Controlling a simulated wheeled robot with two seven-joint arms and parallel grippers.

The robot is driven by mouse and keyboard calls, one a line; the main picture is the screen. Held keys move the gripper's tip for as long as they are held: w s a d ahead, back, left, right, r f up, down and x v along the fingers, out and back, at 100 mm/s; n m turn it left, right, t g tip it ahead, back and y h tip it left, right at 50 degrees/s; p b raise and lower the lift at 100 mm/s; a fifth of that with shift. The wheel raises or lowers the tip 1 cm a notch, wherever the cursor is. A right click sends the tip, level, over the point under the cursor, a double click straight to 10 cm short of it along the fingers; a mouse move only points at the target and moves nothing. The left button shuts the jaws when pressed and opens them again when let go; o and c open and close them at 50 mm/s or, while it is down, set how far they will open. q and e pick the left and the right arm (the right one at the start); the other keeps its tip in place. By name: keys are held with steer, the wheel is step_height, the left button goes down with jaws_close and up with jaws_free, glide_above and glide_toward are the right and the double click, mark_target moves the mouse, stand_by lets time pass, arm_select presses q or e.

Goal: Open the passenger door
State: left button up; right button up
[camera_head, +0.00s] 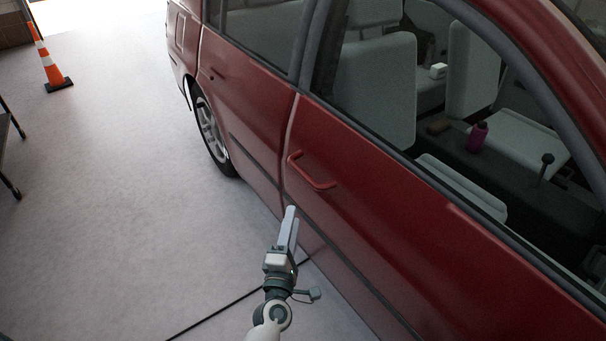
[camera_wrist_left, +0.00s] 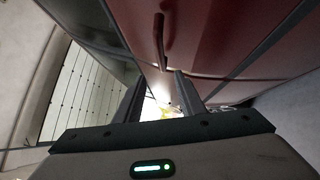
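The red car's door (camera_head: 385,225) with a red bar handle (camera_head: 318,183) fills the right of the head view. The door looks shut, flush with the body. The handle also shows at the top middle of the left wrist view (camera_wrist_left: 160,42). My left gripper (camera_head: 291,213) is just below and to the left of the handle in the head view, apart from it. In the left wrist view its two fingers (camera_wrist_left: 158,88) stand apart with nothing between them, and the handle lies beyond their tips. My right gripper is not in view.
A rear door (camera_head: 240,95) and wheel (camera_head: 210,130) are farther along the car. An orange cone (camera_head: 48,62) stands at the upper left, and dark legs (camera_head: 10,150) show at the left edge. A black cable (camera_head: 215,315) crosses the floor. The floor beside the car is mostly clear.

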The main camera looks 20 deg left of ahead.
mark_target(303, 173)
arm_select(q)
steer(key=shift+w, duration=0.1)
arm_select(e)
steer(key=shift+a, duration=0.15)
arm_select(q)
steer(key=w, duration=0.5)
steer(key=w+a+r+p, duration=0.1)
steer(key=w, duration=0.5)
steer(key=w+a+r, duration=0.1)
steer(key=w, duration=0.4)
steer(key=shift+w+a+r, duration=0.1)
steer(key=shift+w, duration=0.3)
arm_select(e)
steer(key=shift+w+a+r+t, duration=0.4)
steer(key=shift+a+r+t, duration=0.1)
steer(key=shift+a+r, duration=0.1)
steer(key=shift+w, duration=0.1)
arm_select(q)
jaws_close()
